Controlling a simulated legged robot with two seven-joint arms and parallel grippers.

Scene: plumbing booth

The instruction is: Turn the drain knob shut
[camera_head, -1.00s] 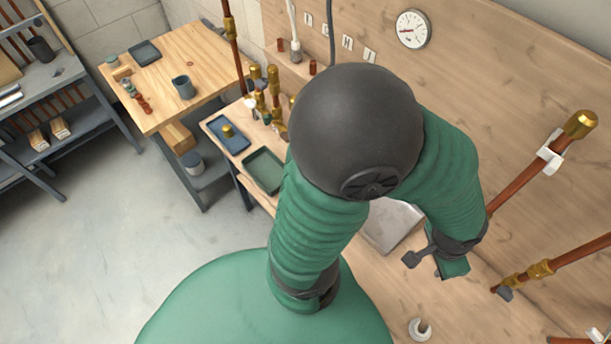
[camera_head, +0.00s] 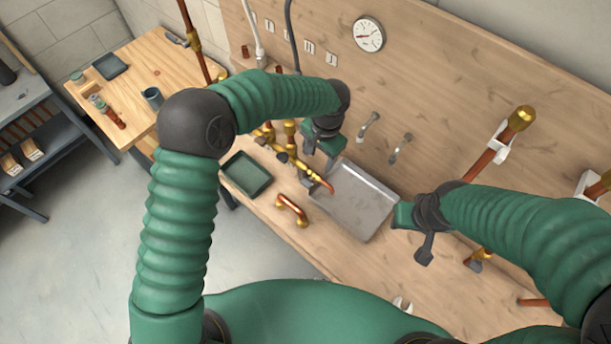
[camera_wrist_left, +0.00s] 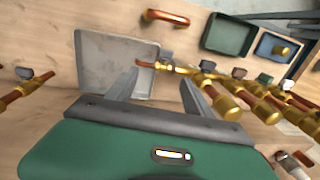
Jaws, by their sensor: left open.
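A brass pipe assembly with a copper spout (camera_head: 322,184) reaches over a shallow metal tray (camera_head: 365,222). In the left wrist view the spout's copper tip (camera_wrist_left: 145,64) and brass body (camera_wrist_left: 183,70) lie between my open fingers. Small dark handles (camera_wrist_left: 208,65) and (camera_wrist_left: 238,73) sit along the brass pipes; I cannot tell which is the drain knob. My left gripper (camera_head: 320,150) is open and empty above the assembly, partly hiding it; it also shows in the wrist view (camera_wrist_left: 162,85). My right gripper (camera_head: 418,232) hangs right of the tray; its jaw state is unclear.
A green tray (camera_head: 246,173) and a loose copper elbow (camera_head: 292,211) lie left of the metal tray. Copper pipes (camera_head: 490,160) clipped to the back panel stand at the right, near my right arm. A gauge (camera_head: 369,35) hangs on the panel.

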